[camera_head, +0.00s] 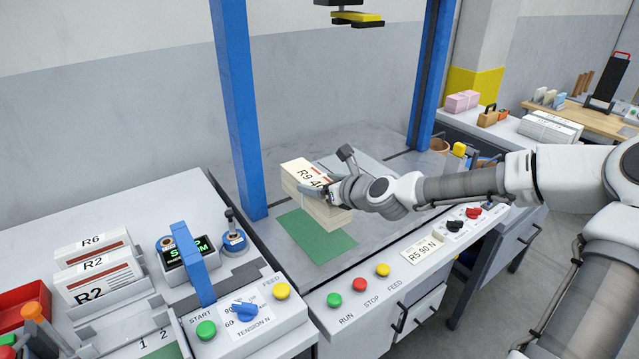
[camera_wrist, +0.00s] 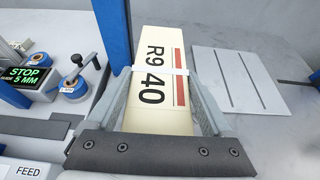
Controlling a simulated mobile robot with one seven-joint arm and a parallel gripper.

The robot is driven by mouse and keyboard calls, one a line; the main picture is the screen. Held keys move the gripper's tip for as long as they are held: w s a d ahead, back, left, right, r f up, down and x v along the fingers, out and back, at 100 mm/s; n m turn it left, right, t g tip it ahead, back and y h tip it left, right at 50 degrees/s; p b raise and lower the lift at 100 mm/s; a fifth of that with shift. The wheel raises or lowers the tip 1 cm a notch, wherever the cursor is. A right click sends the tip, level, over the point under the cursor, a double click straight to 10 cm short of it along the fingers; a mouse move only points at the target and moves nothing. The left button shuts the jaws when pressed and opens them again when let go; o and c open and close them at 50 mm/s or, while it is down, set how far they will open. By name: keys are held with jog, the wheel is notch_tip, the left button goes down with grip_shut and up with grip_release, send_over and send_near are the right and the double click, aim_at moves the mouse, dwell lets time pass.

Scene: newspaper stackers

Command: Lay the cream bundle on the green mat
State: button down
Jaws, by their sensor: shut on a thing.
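The cream bundle (camera_head: 305,178), marked "R9 40" with a red stripe, is held in my gripper (camera_head: 335,190). In the wrist view the bundle (camera_wrist: 158,75) sits between the two fingers of my gripper (camera_wrist: 163,105), with a pale band across it. The green mat (camera_head: 315,238) lies flat on the grey table, below and around the bundle in the head view. The bundle covers part of the mat's upper right. It seems to be above the mat, but I cannot tell the exact gap. The mat does not show in the wrist view.
Blue posts (camera_head: 238,110) stand behind left and at the right (camera_head: 432,75). A yellow-and-black press head (camera_head: 357,18) hangs above. A left bench holds bundles R6 and R2 (camera_head: 98,278) and a blue-armed machine (camera_head: 192,262). RUN, STOP and FEED buttons (camera_head: 358,285) line the table's front.

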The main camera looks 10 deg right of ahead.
jog(key=shift+r+p, duration=0.25)
jog(key=shift+p, duration=0.15)
jog(key=shift+f+b, duration=2.55)
jog(key=shift+f, duration=1.45)
jog(key=shift+f+b, duration=0.35)
jog(key=shift+f, duration=0.25)
jog(key=shift+c, duration=0.5)
grip_release()
jog(key=shift+o, duration=0.5)
jog(key=shift+s+f, duration=0.1)
jog(key=shift+f, duration=0.1)
jog(key=p+v, duration=0.4)
jog(key=v, duration=1.3)
jog(key=shift+s+d, duration=0.15)
jog(key=shift+d, duration=0.05)
